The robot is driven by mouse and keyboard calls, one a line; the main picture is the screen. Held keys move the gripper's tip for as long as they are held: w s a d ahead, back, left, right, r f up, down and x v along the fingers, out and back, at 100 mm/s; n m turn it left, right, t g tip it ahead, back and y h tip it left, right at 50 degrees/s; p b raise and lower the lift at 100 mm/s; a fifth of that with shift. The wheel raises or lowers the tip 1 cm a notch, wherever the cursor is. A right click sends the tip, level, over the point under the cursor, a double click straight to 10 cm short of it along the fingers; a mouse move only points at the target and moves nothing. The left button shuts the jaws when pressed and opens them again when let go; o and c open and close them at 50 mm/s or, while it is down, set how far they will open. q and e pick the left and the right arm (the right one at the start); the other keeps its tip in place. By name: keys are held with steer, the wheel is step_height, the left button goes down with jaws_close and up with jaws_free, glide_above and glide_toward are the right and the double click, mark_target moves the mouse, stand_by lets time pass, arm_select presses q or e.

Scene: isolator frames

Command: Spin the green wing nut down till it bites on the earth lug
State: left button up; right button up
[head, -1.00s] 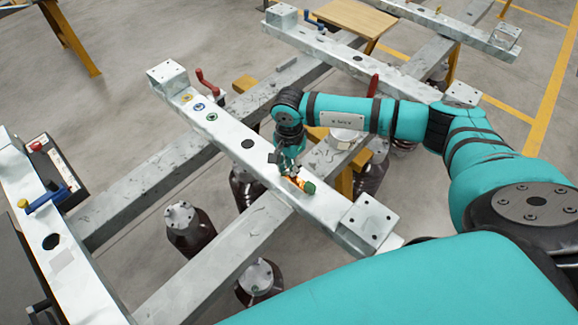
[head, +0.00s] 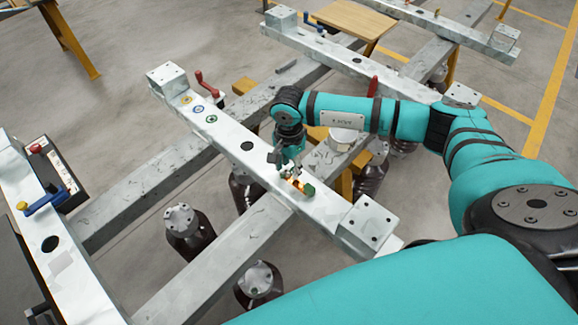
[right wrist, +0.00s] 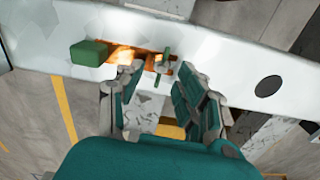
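The green wing nut (right wrist: 163,67) sits on a stud over the orange-copper earth lug (right wrist: 125,55), on the pale metal beam. In the head view the copper lug (head: 296,183) shows just below my right gripper (head: 284,160), and the nut is too small to make out. In the right wrist view my right gripper (right wrist: 160,72) is open, with one finger on each side of the nut and visible gaps between. I cannot tell how far down the stud the nut is. My left gripper is not in view.
A green block (right wrist: 88,53) stands on the beam beside the copper. Dark ribbed insulators (head: 188,228) stand below. A blue handle (head: 43,202) is at the left.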

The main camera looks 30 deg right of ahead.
mark_target(289, 170)
step_height(289, 170, up, 11)
steer(key=shift+r, duration=0.2)
steer(key=shift+s+f, duration=0.1)
stand_by(0.5)
